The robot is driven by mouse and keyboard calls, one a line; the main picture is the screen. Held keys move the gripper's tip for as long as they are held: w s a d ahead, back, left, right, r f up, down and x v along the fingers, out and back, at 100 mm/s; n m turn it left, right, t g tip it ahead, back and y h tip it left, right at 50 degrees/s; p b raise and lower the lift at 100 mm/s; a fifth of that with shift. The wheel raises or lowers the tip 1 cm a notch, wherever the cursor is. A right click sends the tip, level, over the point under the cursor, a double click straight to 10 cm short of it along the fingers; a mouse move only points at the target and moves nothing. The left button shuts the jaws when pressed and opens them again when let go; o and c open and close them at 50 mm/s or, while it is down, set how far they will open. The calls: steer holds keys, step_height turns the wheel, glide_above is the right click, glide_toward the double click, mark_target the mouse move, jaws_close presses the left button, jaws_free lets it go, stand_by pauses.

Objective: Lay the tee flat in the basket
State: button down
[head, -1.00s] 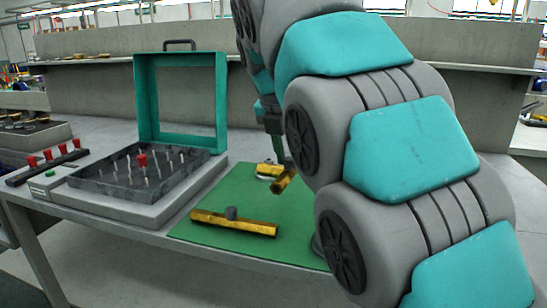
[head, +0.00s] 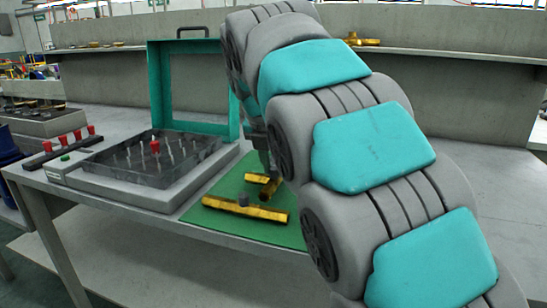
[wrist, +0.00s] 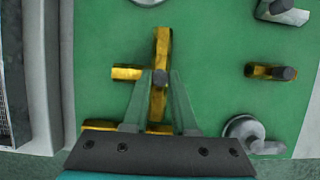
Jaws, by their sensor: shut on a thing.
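My gripper (wrist: 160,88) is over the green mat, its two fingers shut on a yellow brass bar (wrist: 161,45) with a dark round stub. I take this for the tee. A short yellow piece (wrist: 126,73) shows just left of the fingers; a finger hides whether it joins the bar. In the head view the held brass (head: 270,187) is at or just above the mat, partly behind my arm. A longer yellow fitting with a dark stub (head: 245,208) lies in front of it. I cannot make out a basket for certain; a dark blue container (head: 8,150) shows at the left edge.
The green mat (wrist: 215,60) also bears another yellow fitting (wrist: 262,71) and grey round parts (wrist: 243,130). A grey fixture with upright pins (head: 150,160) and a raised teal frame (head: 152,90) stands left of the mat. My arm covers much of the right side.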

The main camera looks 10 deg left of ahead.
steer(key=shift+f, duration=0.6)
steer(key=c, duration=0.6)
jaws_free()
steer(key=shift+p+v, duration=0.35)
steer(key=shift+v, duration=3.6)
